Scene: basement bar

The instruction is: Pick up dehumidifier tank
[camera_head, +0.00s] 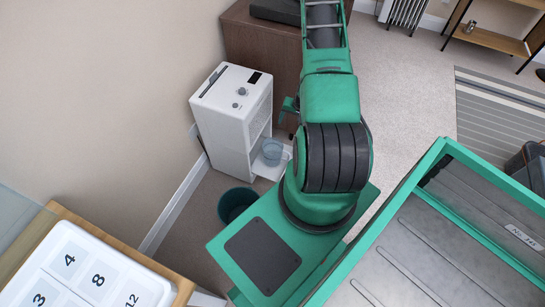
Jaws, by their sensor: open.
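The white dehumidifier (228,108) stands on the floor against the wall, with a knob and a dark display on top. Its front side has an open bay. A small bluish translucent container (273,149), which looks like the tank, sits low at that bay over a white ledge. My arm's green links hide the area to its right. A small green end part of my gripper (289,105) shows beside the arm, near the dehumidifier's upper front edge and above the tank, apart from it. The gripper is open; most of it is hidden.
A dark teal bucket (237,204) stands on the floor before the dehumidifier. A brown cabinet (258,42) is behind it. A table with a white numbered board (82,272) is at lower left. Carpet (405,90) is clear to the right, with a striped rug (490,118) beyond.

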